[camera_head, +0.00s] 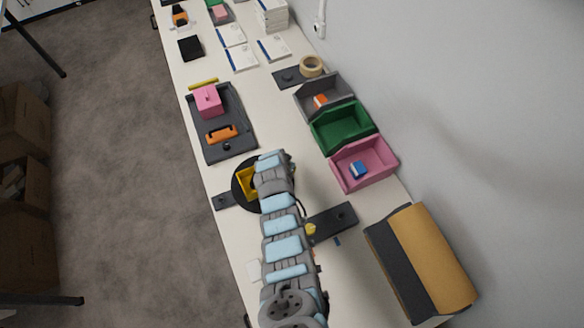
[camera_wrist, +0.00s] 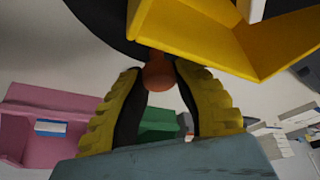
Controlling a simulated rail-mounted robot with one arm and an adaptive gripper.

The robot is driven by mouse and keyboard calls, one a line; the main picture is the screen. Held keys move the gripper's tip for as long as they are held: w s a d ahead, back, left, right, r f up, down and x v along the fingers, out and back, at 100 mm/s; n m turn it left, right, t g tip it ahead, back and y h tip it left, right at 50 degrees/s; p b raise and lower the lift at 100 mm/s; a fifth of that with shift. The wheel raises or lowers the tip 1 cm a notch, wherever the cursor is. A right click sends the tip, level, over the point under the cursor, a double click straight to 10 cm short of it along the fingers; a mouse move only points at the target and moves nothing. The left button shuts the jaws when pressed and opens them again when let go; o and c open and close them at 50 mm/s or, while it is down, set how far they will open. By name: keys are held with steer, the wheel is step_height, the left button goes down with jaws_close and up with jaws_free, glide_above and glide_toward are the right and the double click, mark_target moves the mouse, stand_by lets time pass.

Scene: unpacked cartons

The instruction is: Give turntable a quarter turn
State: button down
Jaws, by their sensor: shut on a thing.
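The turntable (camera_head: 237,190) is a black round disc on the bench, partly hidden under my arm in the head view. A yellow open holder (camera_head: 246,180) sits on it. In the wrist view the disc's dark edge (camera_wrist: 108,22) is at the top, with the yellow holder (camera_wrist: 225,45) beside it. A reddish-orange round knob (camera_wrist: 159,78) shows by the disc's edge. My gripper (camera_wrist: 158,70) has its yellow ribbed fingers on both sides of this knob and is shut on it. In the head view my fingertips are mostly hidden by the arm.
Pink (camera_head: 364,164), green (camera_head: 341,128) and grey bins (camera_head: 324,96) stand right of the turntable. A dark tray (camera_head: 212,151) with a pink box (camera_head: 207,100) and an orange part (camera_head: 221,134) lies beyond it. A dark plate (camera_head: 335,222) and a brown-and-black roll-like block (camera_head: 420,262) are nearer.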

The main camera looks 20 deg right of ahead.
steer(key=shift+s+f, duration=0.1)
steer(key=shift+s, duration=0.05)
steer(key=c, duration=0.8)
jaws_free()
steer(key=shift+r, duration=0.2)
steer(key=shift+a+r, duration=0.15)
steer(key=shift+r, duration=0.55)
steer(key=shift+v, duration=1.1)
steer(key=v, duration=0.8)
steer(key=shift+s, duration=0.2)
